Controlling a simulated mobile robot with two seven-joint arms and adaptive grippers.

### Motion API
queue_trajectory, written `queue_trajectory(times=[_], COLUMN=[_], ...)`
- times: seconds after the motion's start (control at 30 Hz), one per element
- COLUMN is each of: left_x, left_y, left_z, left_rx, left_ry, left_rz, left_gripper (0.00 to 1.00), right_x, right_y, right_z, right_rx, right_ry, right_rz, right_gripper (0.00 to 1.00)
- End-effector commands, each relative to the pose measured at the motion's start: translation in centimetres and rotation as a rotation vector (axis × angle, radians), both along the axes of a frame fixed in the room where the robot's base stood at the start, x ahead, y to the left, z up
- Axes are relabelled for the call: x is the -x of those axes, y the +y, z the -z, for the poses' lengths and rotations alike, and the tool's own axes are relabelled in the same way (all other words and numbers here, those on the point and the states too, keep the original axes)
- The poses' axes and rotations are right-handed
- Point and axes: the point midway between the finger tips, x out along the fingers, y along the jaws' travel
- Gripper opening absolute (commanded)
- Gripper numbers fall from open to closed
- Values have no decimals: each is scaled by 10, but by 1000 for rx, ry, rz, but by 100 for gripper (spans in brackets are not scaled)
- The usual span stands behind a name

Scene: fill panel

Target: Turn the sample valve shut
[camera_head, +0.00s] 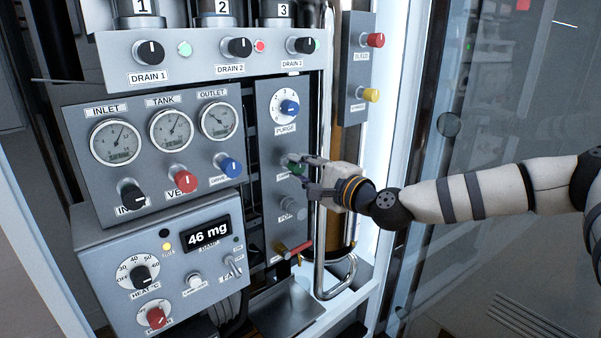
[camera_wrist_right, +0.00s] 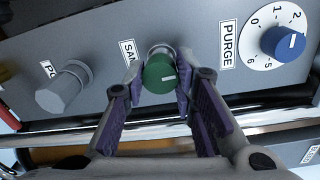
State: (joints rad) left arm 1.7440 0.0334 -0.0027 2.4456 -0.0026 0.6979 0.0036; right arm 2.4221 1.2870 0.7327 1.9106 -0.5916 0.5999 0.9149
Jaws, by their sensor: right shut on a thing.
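The sample valve is a green round knob (camera_head: 295,169) on the narrow grey panel, between the PURGE dial and the grey knob. In the right wrist view the green knob (camera_wrist_right: 159,73) has a short white mark pointing right, and its label is partly hidden, with only "SAM" readable. My right gripper (camera_head: 303,172) reaches in from the right and is shut on the green knob. In the wrist view its purple-padded fingers (camera_wrist_right: 160,88) are on either side of the knob. My left gripper is not in view.
The blue PURGE dial (camera_head: 289,107) is above, and a grey knob (camera_head: 295,209) is below. A red-handled lever (camera_head: 293,250) is lower. A vertical metal pipe (camera_head: 322,235) runs close by the gripper. Gauges (camera_head: 171,130) and a 46 mg display (camera_head: 207,234) are to the left.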

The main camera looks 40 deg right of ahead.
Motion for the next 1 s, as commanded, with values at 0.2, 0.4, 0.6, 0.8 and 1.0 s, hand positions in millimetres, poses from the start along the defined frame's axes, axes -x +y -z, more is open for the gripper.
queue_trajectory(times=[0.2,0.4,0.6,0.8,1.0], left_x=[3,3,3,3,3], left_y=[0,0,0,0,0], left_z=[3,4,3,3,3], left_rx=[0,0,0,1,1], left_ry=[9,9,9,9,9], left_rz=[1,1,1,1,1], left_gripper=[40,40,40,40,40], right_x=[1,1,1,1,0], right_y=[2,2,2,2,1], right_z=[3,3,3,2,1], right_rx=[-48,-60,-60,-60,-59], right_ry=[12,12,12,10,8], right_rz=[-5,-5,-6,-5,-3], right_gripper=[0,0,0,46,46])
